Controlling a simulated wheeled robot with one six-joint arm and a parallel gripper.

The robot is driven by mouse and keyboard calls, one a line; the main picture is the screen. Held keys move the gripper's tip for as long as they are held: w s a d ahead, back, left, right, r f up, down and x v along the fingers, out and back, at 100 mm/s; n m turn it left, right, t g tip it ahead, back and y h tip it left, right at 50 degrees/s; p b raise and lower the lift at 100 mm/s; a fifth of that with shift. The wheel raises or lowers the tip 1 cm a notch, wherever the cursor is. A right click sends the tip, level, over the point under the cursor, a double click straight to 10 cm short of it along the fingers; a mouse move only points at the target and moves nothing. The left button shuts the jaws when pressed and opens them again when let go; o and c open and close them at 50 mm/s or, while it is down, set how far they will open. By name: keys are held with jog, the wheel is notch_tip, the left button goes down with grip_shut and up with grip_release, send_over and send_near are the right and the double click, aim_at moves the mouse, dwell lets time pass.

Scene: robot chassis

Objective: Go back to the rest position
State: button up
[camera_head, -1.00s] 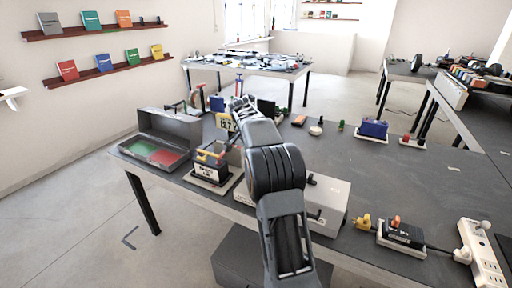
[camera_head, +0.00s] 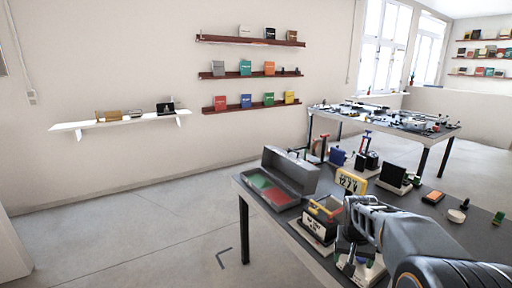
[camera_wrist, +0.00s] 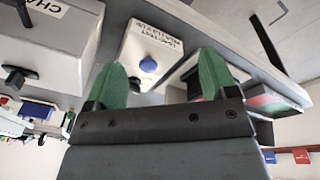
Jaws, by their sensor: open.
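My gripper (camera_wrist: 161,78) shows in the wrist view with its two green fingers spread apart and nothing between them. In the head view my arm enters from the lower right and reaches over the near worktable (camera_head: 247,184). The gripper end is low beside the battery-like box (camera_head: 321,217); its fingertips are hard to make out there.
An open grey case (camera_head: 291,172) with green and red compartments stands at the table's left end. A yellow-framed meter (camera_head: 352,183) is near my arm. A second table (camera_head: 385,122) stands behind. A white wall shelf (camera_head: 120,123) is left. The floor (camera_head: 150,235) at left is clear.

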jog(key=s+a+r+n+t+p, duration=0.1)
jog(key=s+a+r+n, duration=0.1)
jog(key=s+a, duration=0.3)
jog(key=s+a+r+n+t+y+p, duration=0.1)
jog(key=s+a+r+n+p, duration=0.1)
jog(key=s+a, duration=0.4)
jog(key=s+r, duration=0.1)
jog(key=s, duration=0.3)
jog(key=shift+s+r, duration=0.25)
jog(key=shift+r, duration=0.1)
jog(key=shift+c, duration=0.4)
